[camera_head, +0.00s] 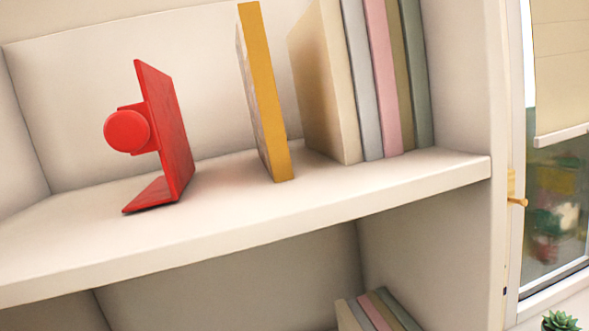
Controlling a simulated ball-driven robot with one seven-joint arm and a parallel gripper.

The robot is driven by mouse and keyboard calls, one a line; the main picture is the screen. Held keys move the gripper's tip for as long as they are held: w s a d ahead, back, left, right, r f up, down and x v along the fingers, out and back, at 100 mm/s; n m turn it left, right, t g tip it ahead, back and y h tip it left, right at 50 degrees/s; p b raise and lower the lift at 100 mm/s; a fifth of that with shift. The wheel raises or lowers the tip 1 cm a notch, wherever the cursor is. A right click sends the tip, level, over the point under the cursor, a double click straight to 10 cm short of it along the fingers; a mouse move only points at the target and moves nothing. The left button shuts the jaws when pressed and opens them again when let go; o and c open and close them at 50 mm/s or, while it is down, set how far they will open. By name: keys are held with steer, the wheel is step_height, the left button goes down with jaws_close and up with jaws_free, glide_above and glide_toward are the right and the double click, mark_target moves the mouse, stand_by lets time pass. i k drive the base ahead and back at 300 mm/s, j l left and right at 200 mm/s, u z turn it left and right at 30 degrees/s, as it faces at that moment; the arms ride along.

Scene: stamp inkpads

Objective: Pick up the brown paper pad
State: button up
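I see nothing in the camera_head view that I can clearly tell is the brown paper pad. The upright things on the upper shelf look like books. A mustard-yellow one (266,92) stands alone in the middle, slightly tilted. A narrow olive-brown one (397,75) stands in the row at the right. My gripper is not in view, so I cannot see whether it is open or holds anything.
A red bookend-like object (165,135) with a round knob stands on the upper shelf (330,205) at the left. Cream, grey, pink and green books (381,80) stand at right. More books (378,312) are below. A window (560,190) and a plant (560,321) are far right.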

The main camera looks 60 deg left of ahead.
mark_target(255, 61)
steer(key=k+j+u, duration=0.15)
steer(key=k+u, duration=0.25)
steer(key=k+j+u, duration=0.35)
steer(key=i+l, duration=0.15)
steer(key=l, duration=0.15)
steer(key=i+l+u, duration=0.15)
steer(key=i+l, duration=0.2)
steer(key=l, duration=0.25)
steer(key=i+l+u, duration=0.1)
steer(key=l, duration=0.2)
